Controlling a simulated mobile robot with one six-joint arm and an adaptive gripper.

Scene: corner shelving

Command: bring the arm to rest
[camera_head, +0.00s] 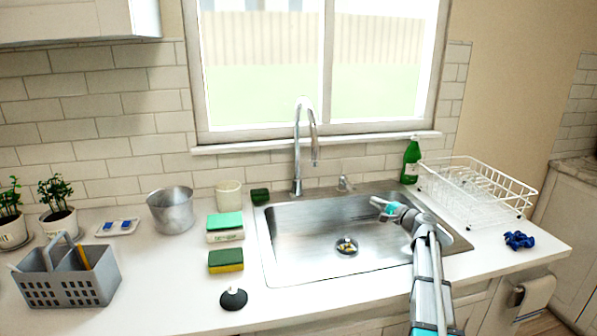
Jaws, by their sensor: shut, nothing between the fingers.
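My arm reaches in from the bottom right of the head view. My gripper (380,208) is over the right half of the steel sink (300,236), pointing left. It is shut and holds nothing. How high it is above the basin is hard to tell. A drain (346,246) with something small and yellowish in it lies left of and below the gripper in the picture.
A faucet (298,150) stands behind the sink. A white dish rack (478,190), a green bottle (411,162) and a blue object (518,240) are to the right. Sponges (226,261), a metal pot (171,210) and a grey caddy (68,276) are to the left.

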